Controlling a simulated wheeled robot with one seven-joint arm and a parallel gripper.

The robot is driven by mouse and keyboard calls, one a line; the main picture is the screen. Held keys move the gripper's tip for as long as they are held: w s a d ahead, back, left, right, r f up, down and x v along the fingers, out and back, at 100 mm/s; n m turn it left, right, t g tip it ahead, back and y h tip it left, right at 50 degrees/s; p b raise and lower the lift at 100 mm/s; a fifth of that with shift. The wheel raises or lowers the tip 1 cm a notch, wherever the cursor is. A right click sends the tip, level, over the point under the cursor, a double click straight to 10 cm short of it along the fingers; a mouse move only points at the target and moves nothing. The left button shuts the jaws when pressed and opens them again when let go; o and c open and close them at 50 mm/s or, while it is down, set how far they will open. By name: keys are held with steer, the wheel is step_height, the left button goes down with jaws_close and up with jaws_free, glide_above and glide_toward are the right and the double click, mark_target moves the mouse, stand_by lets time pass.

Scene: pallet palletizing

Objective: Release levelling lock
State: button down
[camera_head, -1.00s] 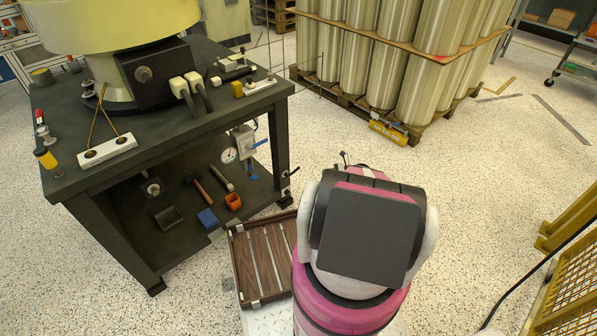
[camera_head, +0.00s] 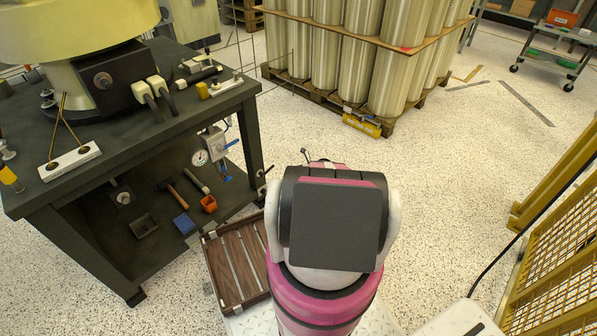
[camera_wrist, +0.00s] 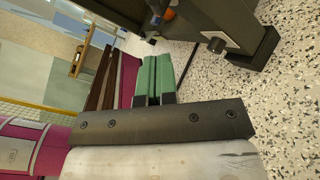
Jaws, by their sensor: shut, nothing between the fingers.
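I cannot tell for sure which part is the levelling lock. A small lever-like fitting (camera_head: 262,187) sits at the right front leg of the dark green workbench (camera_head: 185,120) in the head view. In the wrist view my gripper (camera_wrist: 155,62) is shut, its two green finger pads together with nothing between them. In the head view my arm hides the gripper.
A wooden slatted tray (camera_head: 238,262) is left of my arm. A loaded pallet (camera_head: 335,108) stands behind; yellow fencing (camera_head: 565,255) is at right. Floor between is clear.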

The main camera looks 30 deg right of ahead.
steer(key=shift+w+a+r, duration=0.3)
steer(key=shift+w+a, duration=0.25)
steer(key=shift+a, duration=0.15)
steer(key=shift+w+a+r, duration=0.3)
steer(key=shift+w+a, duration=0.3)
steer(key=shift+a, duration=0.1)
steer(key=shift+w+a+r, duration=0.3)
steer(key=shift+w+a, duration=0.25)
steer(key=shift+a, duration=0.15)
steer(key=shift+r, duration=0.1)
steer(key=shift+r+h, duration=0.2)
steer(key=shift+h, duration=0.1)
steer(key=shift+s+a+r+n+h, duration=0.15)
steer(key=shift+a+r+n+h, duration=0.1)
steer(key=shift+r+n+h, duration=0.3)
steer(key=s+a+r+n+h, duration=0.2)
steer(key=a+r+n+h, duration=0.2)
steer(key=h, duration=0.4)
steer(key=shift+a+r+t, duration=0.3)
steer(key=shift+a, duration=0.7)
